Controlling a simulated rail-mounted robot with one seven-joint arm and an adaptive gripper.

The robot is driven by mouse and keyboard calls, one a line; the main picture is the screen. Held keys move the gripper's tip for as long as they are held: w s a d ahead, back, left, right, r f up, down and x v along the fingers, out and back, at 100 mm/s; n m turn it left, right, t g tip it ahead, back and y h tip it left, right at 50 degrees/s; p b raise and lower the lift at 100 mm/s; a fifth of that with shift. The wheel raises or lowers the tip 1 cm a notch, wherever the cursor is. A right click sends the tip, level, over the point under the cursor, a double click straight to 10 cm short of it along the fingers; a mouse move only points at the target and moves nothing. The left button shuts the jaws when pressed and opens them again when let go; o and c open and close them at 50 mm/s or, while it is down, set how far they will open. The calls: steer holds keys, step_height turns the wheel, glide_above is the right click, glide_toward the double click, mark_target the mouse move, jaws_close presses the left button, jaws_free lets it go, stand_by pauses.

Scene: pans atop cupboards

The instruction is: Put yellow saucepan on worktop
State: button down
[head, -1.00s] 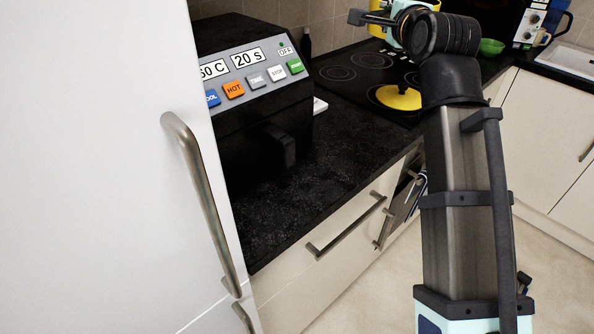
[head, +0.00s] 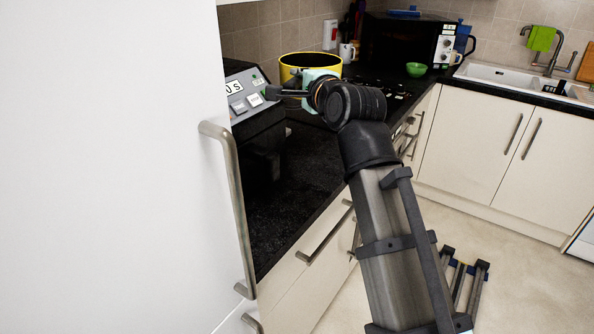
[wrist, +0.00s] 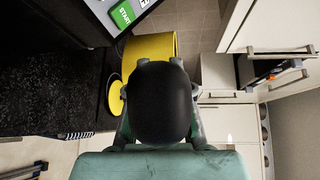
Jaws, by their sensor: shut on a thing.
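The yellow saucepan (head: 311,60) is held up in the head view, beside the black appliance with buttons. It is yellow outside and dark inside, and looks roughly upright. In the wrist view its yellow side (wrist: 152,46) shows beyond its thick black handle (wrist: 163,100). My gripper (head: 306,88) is shut on that handle; the handle hides much of the pan in the wrist view. The black speckled worktop (head: 300,180) runs below and in front of the pan, and also shows in the wrist view (wrist: 50,95). The pan appears raised above it.
The black appliance (head: 258,140) stands on the worktop near the tall white door (head: 110,170). A yellow disc (wrist: 117,98) shows beside the handle in the wrist view. A green bowl (head: 416,69) and a microwave (head: 405,42) stand behind. The worktop's front strip looks clear.

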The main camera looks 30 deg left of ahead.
step_height(320, 180, down, 22)
steer(key=shift+f+b, duration=0.1)
steer(key=shift+b, duration=0.9)
steer(key=c, duration=1.5)
jaws_free()
steer(key=shift+f, duration=0.2)
steer(key=o, duration=0.4)
steer(key=shift+o, duration=0.2)
steer(key=shift+r, duration=0.15)
steer(key=v, duration=0.6)
steer(key=shift+s+d, duration=0.1)
steer(key=shift+s, duration=0.05)
steer(key=b, duration=0.2)
steer(key=shift+s+d+b, duration=0.15)
steer(key=shift+d+b, duration=0.05)
steer(key=shift+b, duration=0.15)
steer(key=shift+b+v, duration=2.65)
steer(key=shift+b, duration=1.4)
